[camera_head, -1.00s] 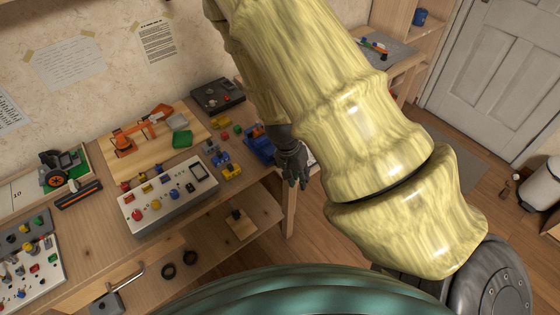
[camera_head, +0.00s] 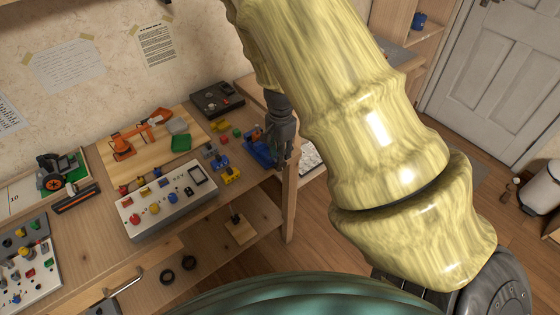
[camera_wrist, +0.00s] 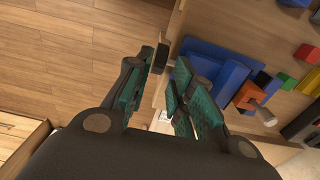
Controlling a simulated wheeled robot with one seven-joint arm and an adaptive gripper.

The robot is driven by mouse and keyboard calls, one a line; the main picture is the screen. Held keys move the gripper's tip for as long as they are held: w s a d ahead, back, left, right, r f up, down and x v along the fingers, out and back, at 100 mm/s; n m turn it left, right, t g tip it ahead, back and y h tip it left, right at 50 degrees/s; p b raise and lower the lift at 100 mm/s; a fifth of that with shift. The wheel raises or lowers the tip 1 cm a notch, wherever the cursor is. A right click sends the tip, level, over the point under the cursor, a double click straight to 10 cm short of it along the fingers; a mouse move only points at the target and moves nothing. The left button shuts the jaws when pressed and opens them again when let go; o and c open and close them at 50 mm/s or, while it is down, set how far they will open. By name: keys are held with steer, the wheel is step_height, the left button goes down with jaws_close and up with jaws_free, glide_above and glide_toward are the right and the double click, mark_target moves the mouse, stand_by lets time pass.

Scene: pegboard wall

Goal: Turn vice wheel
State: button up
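The blue vice (camera_head: 257,153) sits at the right edge of the workbench. In the wrist view its blue body (camera_wrist: 212,62) lies to the right, with an orange piece (camera_wrist: 249,95) clamped or resting by it. A dark wheel-like part (camera_wrist: 161,58), apparently the vice wheel, shows edge-on at the bench edge. My gripper (camera_head: 282,152) is beside the vice, on its right. In the wrist view my gripper (camera_wrist: 158,75) is open, its teal-padded fingers apart, with the dark wheel between and just beyond the fingertips. I cannot tell whether they touch it.
A white control panel (camera_head: 165,205), an orange toy arm on a wooden board (camera_head: 185,122) and several colored blocks (camera_head: 231,175) stand on the bench left of the vice. A dark grey box (camera_head: 218,99) is at the back. The floor (camera_wrist: 70,50) right of the bench is open.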

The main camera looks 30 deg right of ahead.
steer(key=shift+f, duration=2.5)
jaws_close()
